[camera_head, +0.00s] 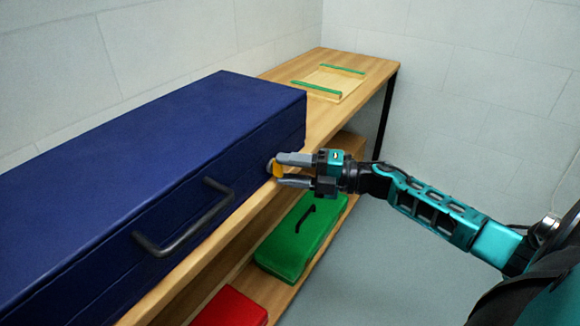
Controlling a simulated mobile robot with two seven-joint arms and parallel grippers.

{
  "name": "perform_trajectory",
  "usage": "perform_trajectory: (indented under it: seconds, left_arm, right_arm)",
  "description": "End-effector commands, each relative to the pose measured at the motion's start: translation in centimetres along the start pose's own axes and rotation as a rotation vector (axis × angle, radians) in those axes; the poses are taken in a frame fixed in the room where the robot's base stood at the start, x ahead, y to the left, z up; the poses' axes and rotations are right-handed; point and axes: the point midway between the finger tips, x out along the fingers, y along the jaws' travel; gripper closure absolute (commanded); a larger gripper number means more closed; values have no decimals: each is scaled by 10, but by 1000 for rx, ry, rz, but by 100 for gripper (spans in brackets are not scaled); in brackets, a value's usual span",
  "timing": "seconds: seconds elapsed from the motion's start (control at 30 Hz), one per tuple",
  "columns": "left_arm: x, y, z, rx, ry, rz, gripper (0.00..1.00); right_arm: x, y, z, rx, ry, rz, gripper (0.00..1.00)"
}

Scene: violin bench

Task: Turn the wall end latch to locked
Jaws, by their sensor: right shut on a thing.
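A long blue case (130,130) lies shut on the wooden bench, with a dark handle (185,222) on its front face. A small yellow-orange latch (279,170) with a grey round base sits on the front face near the case's far right end. My right gripper (284,171) reaches in from the right and is shut on this latch, with one finger above it and one below. The fingers partly cover the latch, and I cannot read any lock marking. My left gripper is not in view.
A light wooden tray (329,84) with green strips lies at the bench's far end. On the lower shelf stand a green case (300,237) with a dark handle and a red case (231,308). Walls close off the back; the floor at right is clear.

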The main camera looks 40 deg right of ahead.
Motion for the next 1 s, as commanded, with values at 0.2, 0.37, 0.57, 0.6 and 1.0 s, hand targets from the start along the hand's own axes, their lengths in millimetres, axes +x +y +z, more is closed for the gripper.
perform_trajectory:
  seconds: [0.2,0.37,0.57,0.6,1.0]
  left_arm:
    - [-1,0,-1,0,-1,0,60]
    - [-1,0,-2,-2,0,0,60]
    - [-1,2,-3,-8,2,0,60]
    - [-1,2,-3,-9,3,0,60]
    - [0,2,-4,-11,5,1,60]
  right_arm:
    - [0,0,0,-27,-1,-12,86]
    - [0,0,0,-30,-2,-13,86]
    - [0,0,0,-30,-1,-13,86]
    - [0,0,0,-30,-1,-13,53]
    - [0,-1,0,-27,-1,-14,30]
